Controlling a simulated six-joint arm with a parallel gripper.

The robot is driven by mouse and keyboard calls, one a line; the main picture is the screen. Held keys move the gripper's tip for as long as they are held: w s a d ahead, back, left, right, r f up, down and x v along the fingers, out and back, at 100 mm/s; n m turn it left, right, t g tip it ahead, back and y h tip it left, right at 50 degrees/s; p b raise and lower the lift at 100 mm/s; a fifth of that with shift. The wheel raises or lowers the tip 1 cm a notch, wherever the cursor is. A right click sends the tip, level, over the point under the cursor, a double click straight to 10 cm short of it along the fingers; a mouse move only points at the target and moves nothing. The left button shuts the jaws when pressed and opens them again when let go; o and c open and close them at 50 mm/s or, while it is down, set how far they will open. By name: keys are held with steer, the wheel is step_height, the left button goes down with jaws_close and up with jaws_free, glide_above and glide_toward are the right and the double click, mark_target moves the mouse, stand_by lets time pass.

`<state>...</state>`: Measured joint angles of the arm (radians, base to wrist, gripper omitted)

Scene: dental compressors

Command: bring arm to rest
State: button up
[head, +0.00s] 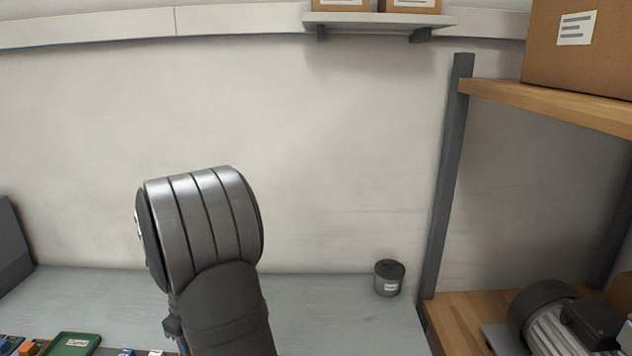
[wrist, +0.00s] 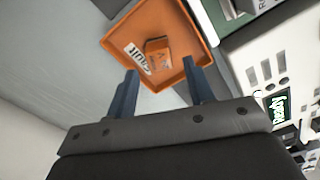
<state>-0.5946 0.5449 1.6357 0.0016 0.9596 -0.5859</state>
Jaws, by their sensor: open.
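My gripper (wrist: 164,92) is in the wrist view with its two dark fingers spread apart and nothing between them. Beyond the fingertips lies an orange tray (wrist: 192,22) with a "FAULT" label, holding a small orange block (wrist: 158,54). In the head view my arm rises in the lower middle-left with its grey ribbed joint. The gripper itself does not show there.
In the wrist view a panel (wrist: 268,75) with a green "Ready" display is at the right. In the head view a dark canister (head: 389,279) stands on the grey bench (head: 330,305). Shelving (head: 452,170) with a compressor (head: 560,322) is at the right; a green tray (head: 72,344) is lower left.

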stand_by(0.3)
step_height(320, 180, down, 4)
steer(key=shift+s+r, duration=0.1)
step_height(320, 180, up, 12)
step_height(320, 180, down, 12)
step_height(320, 180, up, 4)
steer(key=shift+r, duration=0.1)
steer(key=d+r, duration=0.7)
steer(key=d, duration=0.4)
steer(key=s+a+r+n, duration=0.1)
steer(key=s+a, duration=0.1)
steer(key=a, duration=0.8)
steer(key=s+a+r+n, duration=0.1)
steer(key=a+r+n, duration=0.1)
steer(key=a, duration=0.8)
steer(key=s+a, duration=0.6)
steer(key=a, duration=0.2)
steer(key=s+a+f+n, duration=0.1)
steer(key=s+a, duration=0.5)
steer(key=a, duration=0.3)
steer(key=shift+s+a+f, duration=0.2)
steer(key=shift+s+a, duration=0.05)
